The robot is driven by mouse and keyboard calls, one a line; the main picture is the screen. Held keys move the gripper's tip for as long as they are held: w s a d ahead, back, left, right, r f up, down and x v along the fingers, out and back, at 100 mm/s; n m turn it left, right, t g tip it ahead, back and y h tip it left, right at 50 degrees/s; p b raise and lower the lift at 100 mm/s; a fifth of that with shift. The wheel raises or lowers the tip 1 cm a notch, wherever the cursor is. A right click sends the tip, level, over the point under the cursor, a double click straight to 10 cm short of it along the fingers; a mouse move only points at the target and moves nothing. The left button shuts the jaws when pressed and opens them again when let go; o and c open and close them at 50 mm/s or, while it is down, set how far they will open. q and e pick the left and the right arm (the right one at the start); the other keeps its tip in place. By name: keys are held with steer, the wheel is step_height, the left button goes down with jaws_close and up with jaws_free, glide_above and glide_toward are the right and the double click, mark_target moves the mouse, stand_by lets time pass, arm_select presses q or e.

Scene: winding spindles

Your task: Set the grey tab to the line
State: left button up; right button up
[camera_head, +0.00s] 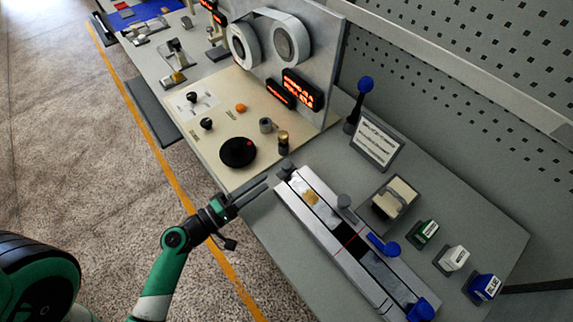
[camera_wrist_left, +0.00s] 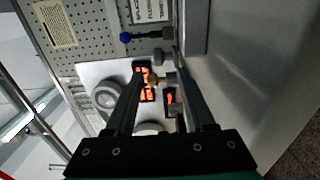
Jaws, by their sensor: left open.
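A long pale track (camera_head: 318,222) lies on the grey bench, with a thin red line (camera_head: 348,243) across it beside a dark section. A grey rounded tab (camera_head: 344,201) stands at the track's far edge, up and left of the red line and apart from it. A blue tab (camera_head: 385,245) sits further down the track. My left gripper (camera_head: 267,190) is open and empty, left of the track's upper end and clear of the grey tab. Its fingers also show in the left wrist view (camera_wrist_left: 158,82). My right gripper is not in view.
A blue-knobbed lever (camera_head: 365,84) and a sign (camera_head: 377,144) stand behind the track. Green, white and blue labelled blocks (camera_head: 453,258) sit to the right. A cream panel (camera_head: 205,150) with a black dial (camera_head: 238,152) and spools lies beyond the gripper.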

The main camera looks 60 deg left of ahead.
mark_target(287, 164)
arm_select(q)
steer(key=w, duration=0.3)
steer(key=w+p, duration=0.1)
steer(key=w, duration=0.2)
steer(key=w+a, duration=0.1)
steer(key=w, duration=0.2)
steer(key=shift+w+a, duration=0.1)
steer(key=shift+w, duration=0.2)
jaws_close()
steer(key=shift+r, duration=0.1)
stand_by(0.7)
